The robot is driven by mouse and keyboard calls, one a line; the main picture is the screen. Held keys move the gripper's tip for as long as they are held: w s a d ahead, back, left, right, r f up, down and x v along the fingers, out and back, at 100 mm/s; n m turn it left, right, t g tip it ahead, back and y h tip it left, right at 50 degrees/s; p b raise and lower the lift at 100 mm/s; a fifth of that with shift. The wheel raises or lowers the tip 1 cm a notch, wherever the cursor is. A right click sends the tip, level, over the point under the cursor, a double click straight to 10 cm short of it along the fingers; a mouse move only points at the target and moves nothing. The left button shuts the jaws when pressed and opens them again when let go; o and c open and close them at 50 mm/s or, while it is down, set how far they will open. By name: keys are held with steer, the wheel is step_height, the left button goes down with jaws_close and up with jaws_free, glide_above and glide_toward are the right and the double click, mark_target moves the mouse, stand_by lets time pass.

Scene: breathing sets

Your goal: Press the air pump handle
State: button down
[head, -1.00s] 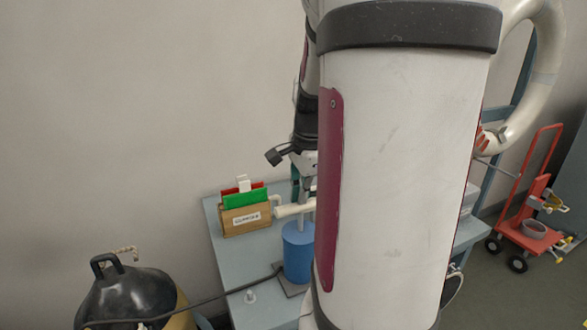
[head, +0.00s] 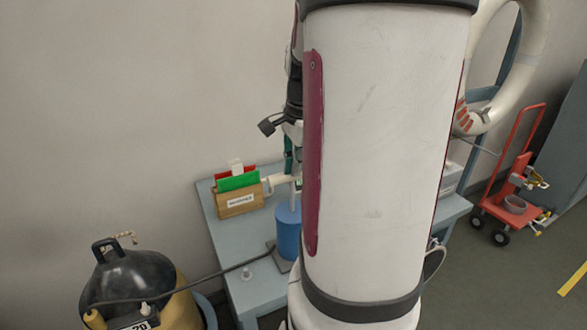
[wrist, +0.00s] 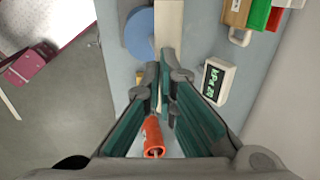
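The air pump is a blue cylinder (head: 287,232) standing on a dark base on the bench, with a thin rod and a pale crossbar handle (head: 280,180) on top. Its right part is hidden behind my arm. In the wrist view the blue cylinder (wrist: 140,35) lies beyond my fingertips, and the pale handle (wrist: 168,25) runs from the top edge down to them. My gripper (wrist: 163,72) is at the handle's near end with its fingers close together. I cannot tell whether they are shut fully, touch the handle or hold it.
A wooden box (head: 240,200) with green and red cards stands left of the pump. A small digital display (wrist: 214,80) and an orange object (wrist: 153,138) show in the wrist view. A black-topped tank (head: 140,278) stands front left, a red cart (head: 510,190) at right.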

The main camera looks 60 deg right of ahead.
step_height(320, 180, up, 9)
steer(key=s, duration=0.1)
steer(key=shift+s+a, duration=0.2)
steer(key=shift+a, duration=0.2)
stand_by(1.7)
steer(key=s+a+f+n+t+y, duration=0.1)
steer(key=a+f+n+t, duration=0.1)
steer(key=a+n, duration=2.2)
steer(key=a+t, duration=0.1)
steer(key=a, duration=0.5)
steer(key=shift+s+a+t, duration=0.2)
steer(key=shift+a+t, duration=0.1)
steer(key=shift+a, duration=0.1)
